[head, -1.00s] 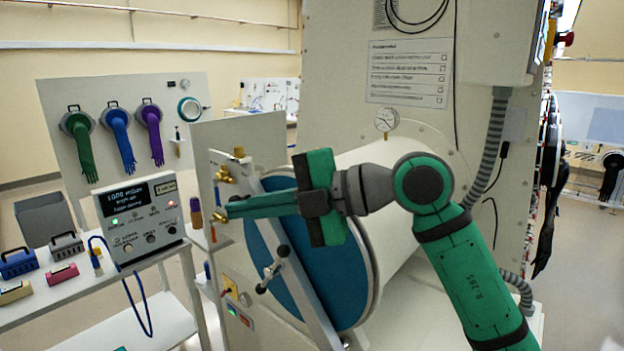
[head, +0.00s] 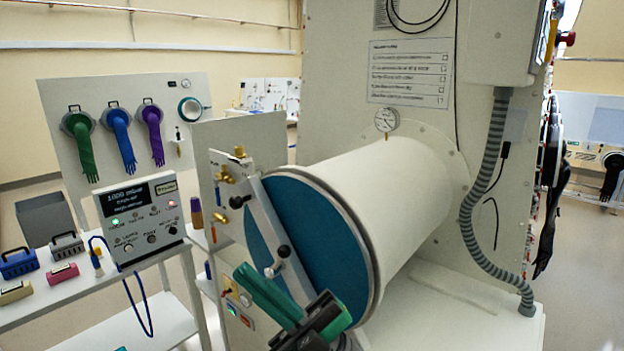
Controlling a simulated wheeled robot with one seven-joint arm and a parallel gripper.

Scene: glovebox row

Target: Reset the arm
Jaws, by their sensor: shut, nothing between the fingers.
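My gripper (head: 240,270) is low in the head view, in front of the lower part of the blue round door (head: 317,225) of the white antechamber cylinder (head: 400,210). Its green fingers are together and empty, pointing up and left, and its dark body is at the bottom edge. The rest of my arm is out of the picture. The door's diagonal bar with its black-knobbed handle (head: 279,261) is close to the fingers; I cannot tell whether they touch.
A panel with brass valves (head: 226,175) stands left of the door. A control box (head: 140,217) and several small coloured cases are on the white bench at left. A gauge (head: 386,120) sits above the cylinder. A grey hose (head: 480,180) runs down the right. The space before the cylinder's right side is clear.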

